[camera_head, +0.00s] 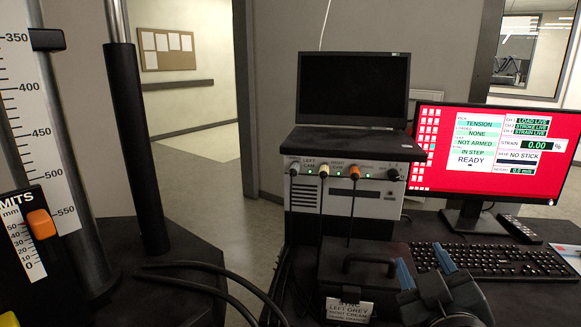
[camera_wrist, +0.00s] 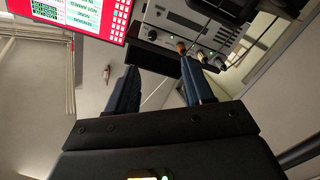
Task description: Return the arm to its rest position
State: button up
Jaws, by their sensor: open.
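My gripper (camera_head: 423,264) shows at the lower right of the head view, in front of the keyboard. Its two blue fingers stand apart with nothing between them. In the wrist view my gripper (camera_wrist: 160,67) is also open and empty, and that picture is turned nearly upside down. The fingers point toward the controller box and monitor side of the bench. I cannot tell the exact gap between the gripper and the bench. Most of my arm is out of view.
A controller box (camera_head: 372,204) with cables carries a laptop (camera_head: 353,90). A black case (camera_head: 345,272) sits in front. The red-screened monitor (camera_head: 495,157) reads READY and NOT ARMED. A keyboard (camera_head: 497,260) lies right. A scaled test frame (camera_head: 135,130) stands left. Floor (camera_head: 225,215) shows between.

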jog(key=s+f+m+g+y+p, duration=0.1)
jog(key=s+f, duration=0.5)
jog(key=s, duration=0.4)
jog(key=s+f+y, duration=0.1)
jog(key=s+f, duration=0.5)
jog(key=s, duration=0.4)
jog(key=s+d+r+m, duration=0.1)
jog(key=s, duration=0.8)
jog(key=s+r+m+g+p, duration=0.1)
jog(key=s+m, duration=0.1)
jog(key=s, duration=0.8)
jog(key=shift+d+r+g, duration=0.3)
jog(key=shift+d+r, duration=0.05)
jog(key=shift+r, duration=0.05)
jog(key=shift+s, duration=0.1)
